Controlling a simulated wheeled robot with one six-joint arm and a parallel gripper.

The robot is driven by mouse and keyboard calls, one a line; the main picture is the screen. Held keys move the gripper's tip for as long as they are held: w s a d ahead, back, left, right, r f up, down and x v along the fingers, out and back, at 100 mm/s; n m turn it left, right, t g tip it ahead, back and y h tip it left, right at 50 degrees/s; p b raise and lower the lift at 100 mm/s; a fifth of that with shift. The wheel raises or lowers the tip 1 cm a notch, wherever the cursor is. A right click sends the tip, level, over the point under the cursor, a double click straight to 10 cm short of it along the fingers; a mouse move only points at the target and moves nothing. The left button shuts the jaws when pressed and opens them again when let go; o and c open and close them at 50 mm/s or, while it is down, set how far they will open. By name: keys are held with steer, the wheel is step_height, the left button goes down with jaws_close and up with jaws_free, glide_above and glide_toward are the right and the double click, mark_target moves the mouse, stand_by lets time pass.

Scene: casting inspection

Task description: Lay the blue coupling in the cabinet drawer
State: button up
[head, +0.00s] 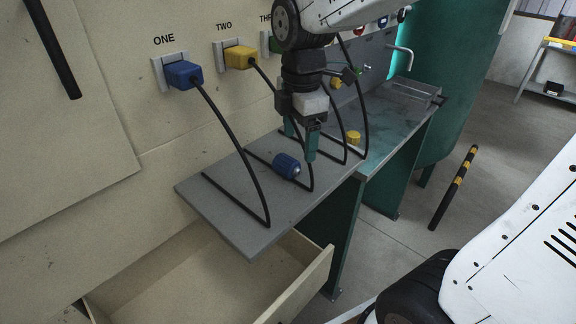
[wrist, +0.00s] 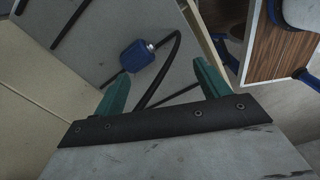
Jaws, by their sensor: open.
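The blue coupling (head: 286,166), a ribbed cylinder with a pale end, lies on its side on the grey shelf (head: 225,207). In the wrist view the coupling (wrist: 137,57) lies beyond my fingertips, nearer the left finger. My gripper (head: 308,155) points down over the shelf, just right of the coupling, and its green fingers look apart and empty in the wrist view (wrist: 161,72). The cabinet drawer (head: 305,278) is pulled out below the shelf. The part of its interior that shows looks empty, and its back is hidden under the shelf.
Black cables hang from the blue plug (head: 183,75), the yellow plug (head: 239,57) and others onto the shelf around the coupling and my gripper. A yellow piece (head: 353,138) sits farther right. A green bench (head: 405,115) adjoins the shelf.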

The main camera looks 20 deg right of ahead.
mark_target(286, 158)
steer(key=w+n, duration=0.1)
steer(key=w+f+n, duration=0.1)
steer(key=w+a+f+n, duration=0.1)
steer(key=w+n, duration=0.1)
steer(key=shift+w+f+n, duration=0.1)
steer(key=shift+f+n, duration=0.2)
steer(key=shift+f, duration=0.1)
steer(key=f, duration=0.7)
steer(key=shift+w+d+f, duration=0.1)
steer(key=shift+w+d, duration=0.1)
steer(key=shift+w, duration=0.1)
steer(key=c, duration=1.2)
steer(key=shift+o, duration=0.2)
